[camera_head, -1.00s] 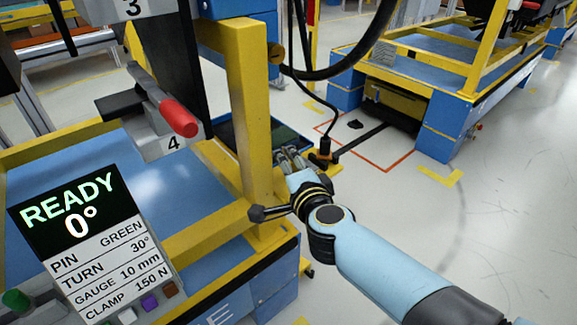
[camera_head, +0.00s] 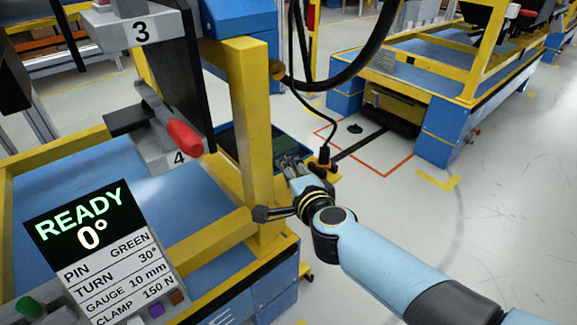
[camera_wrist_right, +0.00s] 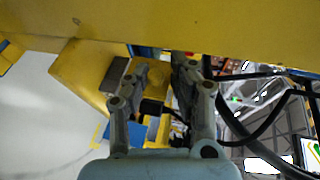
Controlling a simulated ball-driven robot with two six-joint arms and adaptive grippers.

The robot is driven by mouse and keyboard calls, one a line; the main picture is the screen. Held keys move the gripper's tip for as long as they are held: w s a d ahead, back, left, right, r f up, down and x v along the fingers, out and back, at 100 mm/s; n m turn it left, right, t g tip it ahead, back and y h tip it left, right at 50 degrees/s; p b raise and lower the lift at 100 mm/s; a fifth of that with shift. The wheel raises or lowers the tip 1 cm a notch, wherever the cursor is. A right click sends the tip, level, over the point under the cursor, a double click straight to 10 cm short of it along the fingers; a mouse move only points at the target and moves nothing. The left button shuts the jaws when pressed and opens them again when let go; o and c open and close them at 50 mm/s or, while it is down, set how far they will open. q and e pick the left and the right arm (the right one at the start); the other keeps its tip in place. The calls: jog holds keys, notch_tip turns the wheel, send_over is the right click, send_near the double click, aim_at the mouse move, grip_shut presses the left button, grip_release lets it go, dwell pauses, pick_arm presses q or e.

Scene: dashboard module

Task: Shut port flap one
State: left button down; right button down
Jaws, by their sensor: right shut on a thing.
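My right gripper (camera_head: 286,165) is beside the lower part of a yellow post, close to a black plug with a cable (camera_head: 323,157) on a small yellow tab. In the right wrist view the two grey fingers (camera_wrist_right: 155,72) reach up beneath a yellow beam. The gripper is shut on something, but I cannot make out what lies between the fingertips. A small dark plate on a yellow block (camera_wrist_right: 117,73) is just left of the fingers. I cannot tell which part is port flap one. My left gripper is not in view.
The yellow post (camera_head: 250,120) rises from a blue and yellow cart. A display (camera_head: 90,235) reads READY 0°. A red handle (camera_head: 184,138) sits near station 4. A thick black hose (camera_head: 375,45) hangs above. Another cart (camera_head: 450,75) stands behind. Floor at right is clear.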

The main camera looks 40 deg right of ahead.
jog(key=d+m+y+p, duration=0.1)
jog(key=p, duration=0.1)
jog(key=d+m+g+y+p, duration=0.1)
jog(key=m+p, duration=0.1)
jog(key=p, duration=0.1)
jog(key=shift+s+r+p, duration=0.15)
jog(key=shift+s+p, duration=0.05)
jog(key=shift+p, duration=0.15)
jog(key=shift+d+f+m+g+y+p, duration=0.3)
jog(key=shift+d+m+y+p, duration=0.4)
jog(key=shift+m, duration=0.2)
jog(key=shift+d+f+m+y, duration=0.25)
jog(key=shift+d+m+y, duration=0.1)
jog(key=shift+m+y, duration=0.2)
jog(key=shift+d+f+m+y+b, duration=0.3)
jog(key=shift+d+m+y+b, duration=0.1)
jog(key=shift+m, duration=0.25)
jog(key=shift+d+f+m+y+b, duration=0.55)
jog(key=shift+m+y+b, duration=0.3)
jog(key=shift+m+b, duration=0.25)
jog(key=shift+w+d+f+m+y+b, duration=0.1)
jog(key=shift+d+f+m+y+b, duration=0.1)
jog(key=shift+m+y+b, duration=0.35)
jog(key=shift+b, duration=0.45)
jog(key=shift+w, duration=0.1)
jog(key=shift+r, duration=0.1)
